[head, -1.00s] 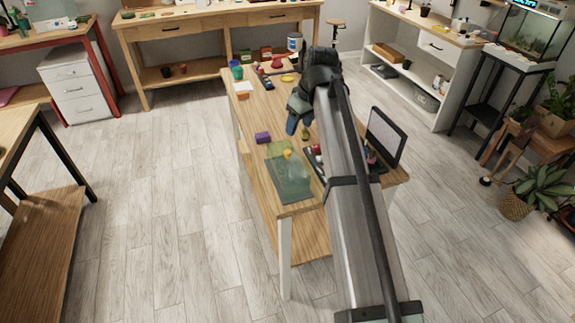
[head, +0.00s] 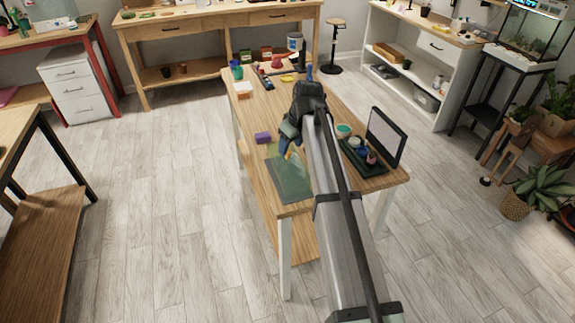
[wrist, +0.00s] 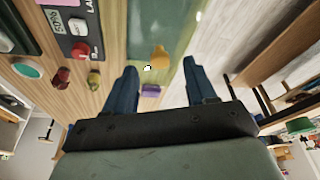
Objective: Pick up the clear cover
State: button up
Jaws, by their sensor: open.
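The clear cover (head: 292,180) is a see-through, green-tinted shape on a dark mat (head: 278,194) at the near left of the wooden table. In the wrist view the cover (wrist: 152,25) shows beyond my fingertips as a pale green area. A small yellow piece (wrist: 160,57) shows at its near end; I cannot tell whether it is a knob of the cover or a separate thing. My gripper (head: 287,150) is open and empty above the cover's far end. In the wrist view the yellow piece lies between the fingertips (wrist: 159,68). My arm hides part of the table.
A purple block (head: 262,138) lies just beyond the mat; it also shows in the wrist view (wrist: 151,90). The table's left edge is close to the mat.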

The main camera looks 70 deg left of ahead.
aim_at(287, 165)
jog(key=x, duration=0.3)
jog(key=shift+a+f, duration=0.2)
jog(key=shift+f, duration=0.05)
grip_shut()
dwell(0.5)
